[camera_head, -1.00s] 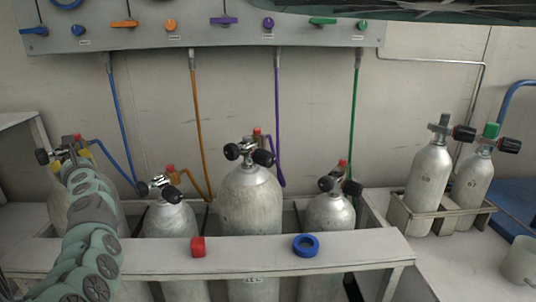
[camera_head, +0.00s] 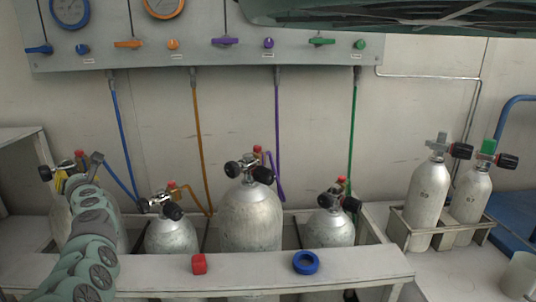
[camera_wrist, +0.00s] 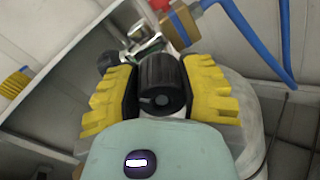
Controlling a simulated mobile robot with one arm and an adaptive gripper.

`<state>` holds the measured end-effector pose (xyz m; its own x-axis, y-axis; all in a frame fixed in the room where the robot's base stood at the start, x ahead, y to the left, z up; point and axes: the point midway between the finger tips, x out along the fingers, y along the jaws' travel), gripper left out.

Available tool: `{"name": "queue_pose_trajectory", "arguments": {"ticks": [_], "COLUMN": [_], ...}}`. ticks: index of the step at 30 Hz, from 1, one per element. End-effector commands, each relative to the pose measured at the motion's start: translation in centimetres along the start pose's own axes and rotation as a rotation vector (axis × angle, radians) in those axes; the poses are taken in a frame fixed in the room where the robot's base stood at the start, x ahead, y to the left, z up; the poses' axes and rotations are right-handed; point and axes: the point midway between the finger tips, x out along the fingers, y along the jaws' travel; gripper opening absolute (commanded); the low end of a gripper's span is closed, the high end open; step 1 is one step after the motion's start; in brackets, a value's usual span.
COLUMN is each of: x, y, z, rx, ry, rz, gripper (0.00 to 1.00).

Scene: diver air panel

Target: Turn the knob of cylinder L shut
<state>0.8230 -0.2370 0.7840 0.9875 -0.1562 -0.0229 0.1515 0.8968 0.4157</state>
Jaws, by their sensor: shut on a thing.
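My gripper (camera_wrist: 160,88) is shut on a round black knob (camera_wrist: 160,82), with one yellow finger on each side of it. The knob is on the metal valve of a pale grey cylinder (camera_wrist: 248,125). A brass fitting with a red part (camera_wrist: 180,22) and a blue hose (camera_wrist: 284,40) are at that valve. In the head view my gripper (camera_head: 65,166) is at the top of the far-left cylinder (camera_head: 120,225), the one by the blue hose. My arm hides much of this cylinder. I cannot read a letter on it.
Three more cylinders (camera_head: 250,215) stand to the right behind a pale rail (camera_head: 240,272). Two cylinders stand in a crate (camera_head: 400,228) at right. The gauge panel (camera_head: 200,50) is above.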

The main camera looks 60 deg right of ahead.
Motion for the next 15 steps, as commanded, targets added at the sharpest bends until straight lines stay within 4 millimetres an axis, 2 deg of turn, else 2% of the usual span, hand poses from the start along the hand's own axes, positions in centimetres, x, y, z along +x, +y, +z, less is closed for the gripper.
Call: {"name": "queue_pose_trajectory", "arguments": {"ticks": [15], "x": [0.06], "y": [0.08], "z": [0.22], "rx": [0.494], "ry": [0.019], "rz": [0.003], "gripper": [0.04]}}
